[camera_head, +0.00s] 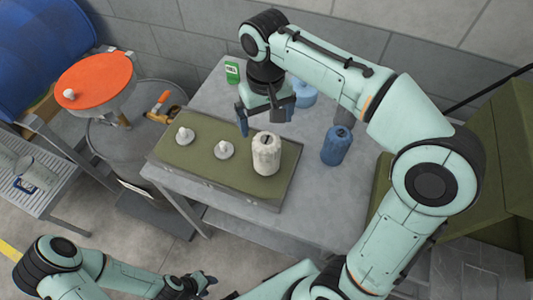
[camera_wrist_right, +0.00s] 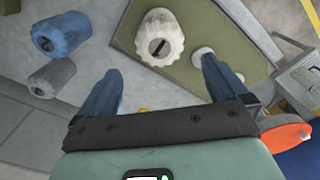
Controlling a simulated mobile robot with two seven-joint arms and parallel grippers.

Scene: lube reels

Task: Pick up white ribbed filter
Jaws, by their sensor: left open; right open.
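The white ribbed filter (camera_head: 266,153) stands upright on the right part of an olive-lined tray (camera_head: 205,170) on the grey table. In the right wrist view the filter (camera_wrist_right: 160,38) is ahead of my fingers, roughly centred between them and apart from them. My right gripper (camera_head: 267,122) is open and empty, just behind the filter in the head view; its two blue fingers (camera_wrist_right: 160,88) are spread wide. My left gripper (camera_head: 206,282) is low at the bottom of the head view, away from the table top and far from the filter.
Two small white pieces (camera_head: 224,150) stand on the tray left of the filter. A blue ribbed filter (camera_head: 336,146) stands to the right, with a grey one (camera_wrist_right: 52,78) near it.

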